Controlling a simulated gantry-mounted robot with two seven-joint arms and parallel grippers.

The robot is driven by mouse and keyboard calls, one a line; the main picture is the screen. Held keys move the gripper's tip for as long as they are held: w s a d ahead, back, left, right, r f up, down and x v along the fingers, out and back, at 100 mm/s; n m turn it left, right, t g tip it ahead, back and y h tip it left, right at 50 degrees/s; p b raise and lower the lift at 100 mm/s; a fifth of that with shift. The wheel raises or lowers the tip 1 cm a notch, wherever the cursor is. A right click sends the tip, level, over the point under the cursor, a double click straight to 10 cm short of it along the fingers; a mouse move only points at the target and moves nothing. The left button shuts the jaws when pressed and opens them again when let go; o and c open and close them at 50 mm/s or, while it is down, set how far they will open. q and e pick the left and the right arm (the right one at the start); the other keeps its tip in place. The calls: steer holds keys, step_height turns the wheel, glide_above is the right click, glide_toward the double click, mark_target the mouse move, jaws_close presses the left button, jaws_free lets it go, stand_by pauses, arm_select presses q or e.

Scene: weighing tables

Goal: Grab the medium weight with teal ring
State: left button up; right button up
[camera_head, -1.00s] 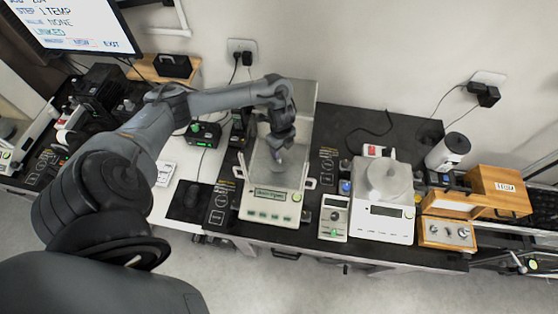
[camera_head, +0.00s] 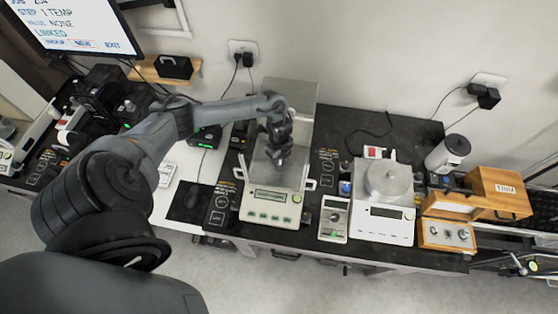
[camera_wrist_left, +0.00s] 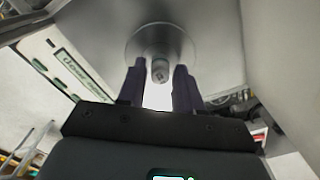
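My left gripper (camera_head: 278,160) reaches down into the glass-sided analytical balance (camera_head: 270,205) in the head view. In the left wrist view its two dark fingers (camera_wrist_left: 159,88) are apart. A small shiny metal weight (camera_wrist_left: 160,70) stands on the round balance pan (camera_wrist_left: 135,44), in line with the gap between the fingertips. I cannot tell whether the fingers touch it. No teal ring can be made out on it. In the head view the arm and hand hide the weight. My right gripper is in neither view.
A second balance (camera_head: 385,224) with a round pan stands to the right, beside a small grey keypad unit (camera_head: 333,218). A wooden box (camera_head: 497,193), a metal canister (camera_head: 448,152) and a wooden block (camera_head: 447,233) are farther right. Clear walls enclose the first balance's pan.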

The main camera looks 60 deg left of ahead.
arm_select(q)
jaws_close()
steer(key=shift+r, duration=0.15)
